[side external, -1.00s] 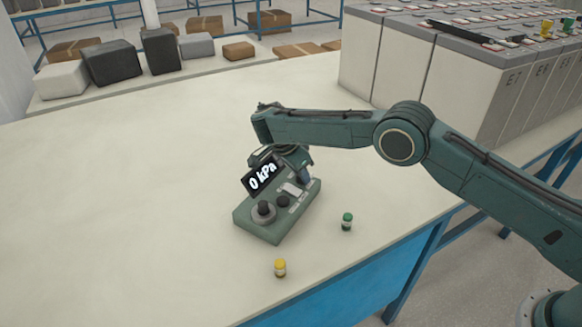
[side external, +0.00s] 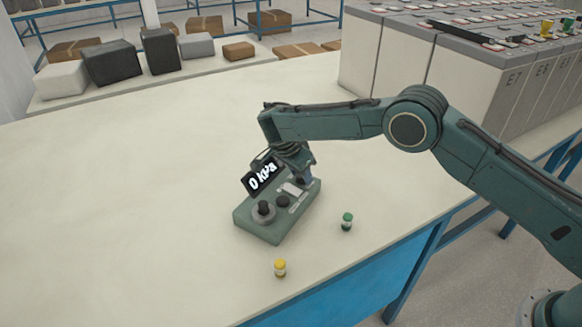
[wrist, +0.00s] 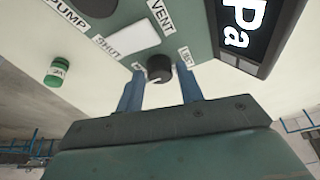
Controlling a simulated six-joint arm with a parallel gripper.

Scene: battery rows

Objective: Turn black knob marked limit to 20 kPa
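The black limit knob (wrist: 160,68) shows in the wrist view on the green control box (wrist: 121,14), beside a label that seems to read LIMIT and near the VENT label. My gripper (wrist: 160,78) is open, with one blue finger on each side of the knob and a visible gap to it. I cannot tell how far the fingertips reach down along it. In the side view my gripper (side external: 304,178) is at the far right end of the control box (side external: 262,230). The box's display (side external: 262,177) reads 0 kPa.
A large round dark knob (side external: 264,211) and a smaller dark knob (side external: 283,201) are on the same box. The table (side external: 130,200) is clear at left.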

